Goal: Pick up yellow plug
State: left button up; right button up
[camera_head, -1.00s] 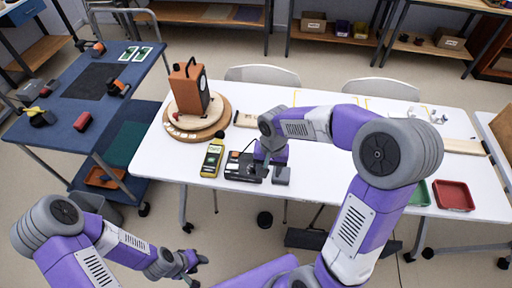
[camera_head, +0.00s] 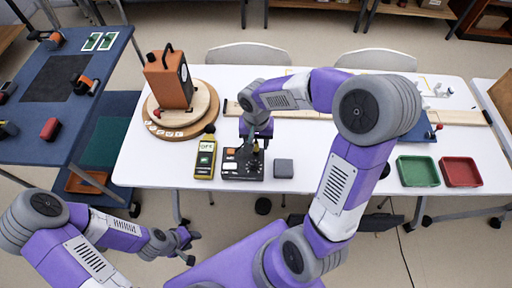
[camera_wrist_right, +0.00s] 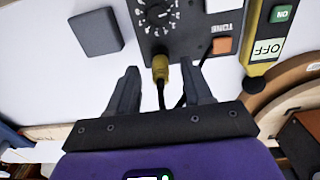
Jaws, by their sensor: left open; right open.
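The yellow plug (camera_wrist_right: 160,68) shows in the right wrist view at the edge of the black tone box (camera_wrist_right: 183,28), with a dark cable trailing from it. It lies between the two fingers of my right gripper (camera_wrist_right: 163,80), which is open; I cannot tell whether the fingers touch it. In the head view my right gripper (camera_head: 254,145) is above the back part of the tone box (camera_head: 240,172), and the plug is hard to make out there. My left gripper (camera_head: 186,245) is open and empty, in front of the table and low.
An orange speaker (camera_head: 168,80) stands on a round wooden turntable (camera_head: 205,110). Green (camera_head: 417,171) and red trays (camera_head: 460,172) sit at right.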

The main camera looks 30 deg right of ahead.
jog(key=shift+f, duration=0.7)
jog(key=shift+c, duration=0.5)
grip_shut()
jog(key=shift+r, duration=0.15)
